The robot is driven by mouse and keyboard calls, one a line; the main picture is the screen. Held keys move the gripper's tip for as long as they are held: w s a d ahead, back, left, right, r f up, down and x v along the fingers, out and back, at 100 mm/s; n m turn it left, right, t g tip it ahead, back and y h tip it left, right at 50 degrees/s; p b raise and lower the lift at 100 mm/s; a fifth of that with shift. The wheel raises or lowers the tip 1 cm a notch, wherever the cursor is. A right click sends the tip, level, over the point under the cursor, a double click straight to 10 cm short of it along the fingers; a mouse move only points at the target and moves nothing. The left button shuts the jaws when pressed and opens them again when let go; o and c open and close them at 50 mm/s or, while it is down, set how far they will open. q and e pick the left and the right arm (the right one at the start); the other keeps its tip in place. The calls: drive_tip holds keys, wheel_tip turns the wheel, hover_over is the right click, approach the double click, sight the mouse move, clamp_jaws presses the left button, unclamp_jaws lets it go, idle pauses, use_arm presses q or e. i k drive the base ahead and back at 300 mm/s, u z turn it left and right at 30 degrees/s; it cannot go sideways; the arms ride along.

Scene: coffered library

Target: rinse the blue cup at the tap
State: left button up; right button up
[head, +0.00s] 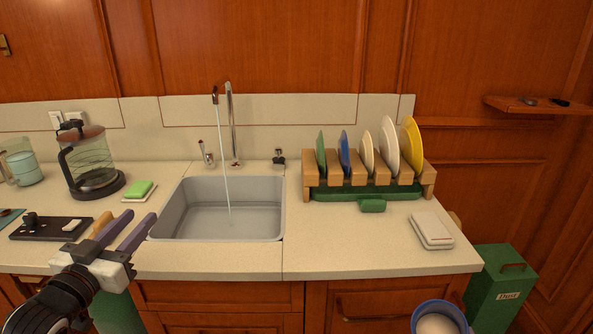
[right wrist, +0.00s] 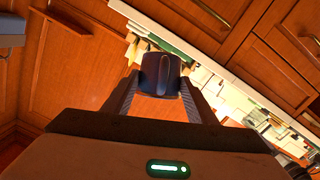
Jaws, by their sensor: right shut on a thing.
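The blue cup (head: 417,319) shows at the bottom right of the head view, in front of the counter, with its pale inside facing up. In the right wrist view my right gripper (right wrist: 160,88) is shut on the dark blue cup (right wrist: 160,70), whose handle faces the camera. The tap (head: 231,125) stands behind the sink, and a thin stream of water (head: 222,150) falls from its spout into the sink (head: 284,208). My left gripper (head: 131,218) is open and empty, left of the sink's front corner.
A dish rack (head: 428,180) with several plates stands right of the sink. A white box (head: 432,229) lies near the counter's right end. A glass press (head: 90,170), a green sponge (head: 139,188) and a dark tray (head: 48,229) are left. The front counter strip is clear.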

sight(201, 143)
drive_tip(key=i, duration=1.05)
